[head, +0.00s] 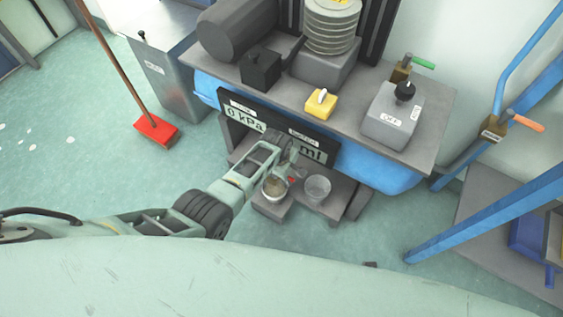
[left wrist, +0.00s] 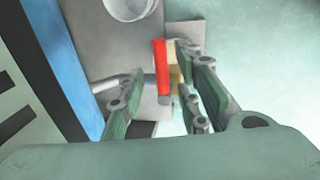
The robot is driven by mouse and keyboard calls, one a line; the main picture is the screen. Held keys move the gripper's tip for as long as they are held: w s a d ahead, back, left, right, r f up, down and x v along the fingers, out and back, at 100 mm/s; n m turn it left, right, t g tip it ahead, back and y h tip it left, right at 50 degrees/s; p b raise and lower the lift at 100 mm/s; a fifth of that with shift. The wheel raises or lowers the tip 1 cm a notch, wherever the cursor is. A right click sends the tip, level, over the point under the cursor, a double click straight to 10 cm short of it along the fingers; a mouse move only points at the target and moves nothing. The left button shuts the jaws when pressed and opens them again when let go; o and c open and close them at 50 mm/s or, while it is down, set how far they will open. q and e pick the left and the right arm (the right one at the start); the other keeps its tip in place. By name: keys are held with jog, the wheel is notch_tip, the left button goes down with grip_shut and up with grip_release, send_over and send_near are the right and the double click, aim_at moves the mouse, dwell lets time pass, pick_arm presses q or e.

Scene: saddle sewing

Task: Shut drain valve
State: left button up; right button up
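A valve with a red handle (left wrist: 162,68) and a brass body (left wrist: 175,72) shows in the left wrist view, on a grey pipe (left wrist: 122,84). I read no label on it. Only a small red part (head: 291,180) of it shows in the head view, below the display panel. My left gripper (head: 286,160) reaches in there from the left. In the left wrist view its fingers (left wrist: 158,92) are apart, with the red handle between their tips. I cannot tell whether either finger touches it. My right gripper is not in view.
A cup (head: 275,187) and a clear cup (head: 317,187) stand on a low grey shelf close to the gripper. The display panel (head: 268,130) and blue tank (head: 375,168) are just behind. Green-handled (head: 422,63) and orange-handled (head: 528,123) valves are at the right.

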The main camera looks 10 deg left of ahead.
pick_arm(q)
notch_tip(320, 180, up, 10)
jog(key=s, duration=0.2)
jog(key=shift+a, duration=0.35)
dwell(0.5)
